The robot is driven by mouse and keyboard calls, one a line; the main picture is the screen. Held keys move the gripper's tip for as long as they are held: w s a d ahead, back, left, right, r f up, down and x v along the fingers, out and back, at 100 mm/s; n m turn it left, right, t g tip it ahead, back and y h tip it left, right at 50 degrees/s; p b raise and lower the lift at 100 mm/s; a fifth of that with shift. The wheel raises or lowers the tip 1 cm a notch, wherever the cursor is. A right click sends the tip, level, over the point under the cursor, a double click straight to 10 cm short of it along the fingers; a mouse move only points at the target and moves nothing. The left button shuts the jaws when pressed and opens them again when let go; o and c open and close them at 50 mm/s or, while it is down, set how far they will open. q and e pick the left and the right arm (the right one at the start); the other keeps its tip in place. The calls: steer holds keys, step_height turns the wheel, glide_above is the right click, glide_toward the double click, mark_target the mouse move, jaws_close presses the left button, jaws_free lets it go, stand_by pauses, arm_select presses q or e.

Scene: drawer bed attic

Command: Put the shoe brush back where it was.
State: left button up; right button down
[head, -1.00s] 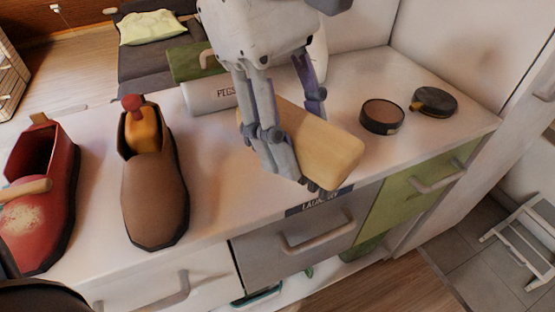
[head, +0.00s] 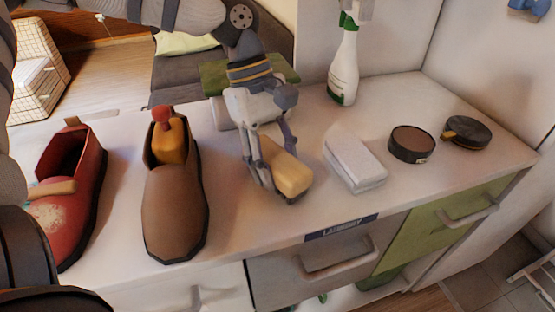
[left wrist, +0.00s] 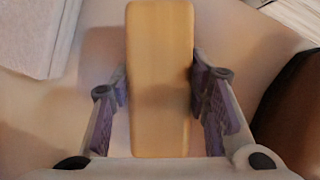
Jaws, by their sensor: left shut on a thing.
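The shoe brush (head: 287,174), a tan wooden block, is in my left gripper (head: 273,178) over the middle of the white counter (head: 235,228). The gripper points down with one finger on each side of it. In the left wrist view the brush (left wrist: 160,75) lies lengthwise between the two fingers (left wrist: 160,110). My right gripper is not in view.
A red shoe (head: 75,190) with a wooden-handled thing on it stands at the far left. A round polish tin (head: 411,144), a dark tin (head: 467,132) and a green-white spray bottle (head: 344,70) are to the right. Counter between brown shoe and brush is clear.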

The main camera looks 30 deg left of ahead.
arm_select(q)
steer(key=o, duration=1)
steer(key=shift+f, duration=0.1)
steer(key=v, duration=1.2)
